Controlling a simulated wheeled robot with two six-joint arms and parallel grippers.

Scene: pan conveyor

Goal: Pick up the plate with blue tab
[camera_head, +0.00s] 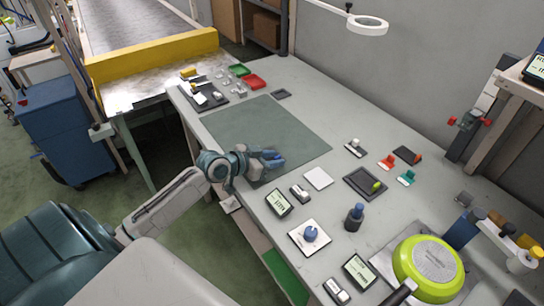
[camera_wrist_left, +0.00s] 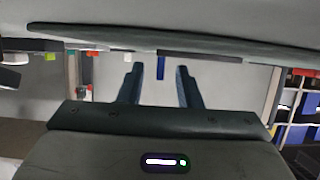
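My left gripper (camera_head: 272,160) reaches in from the left, low over the near edge of the grey-green mat (camera_head: 255,125). In the left wrist view its two dark fingers (camera_wrist_left: 159,85) are spread apart. A narrow blue tab (camera_wrist_left: 160,68) shows between and just beyond the fingers, with clear gaps on both sides. In the head view a bit of blue shows at the fingertips, too small to separate from the gripper. The plate body cannot be made out clearly there. My right gripper is not in view.
On the grey table are a white plate with a blue knob (camera_head: 310,235), a dark tray (camera_head: 365,184), small displays and a green pan (camera_head: 428,268). Red (camera_head: 254,81) and green trays lie beyond the mat. Most of the mat is bare.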

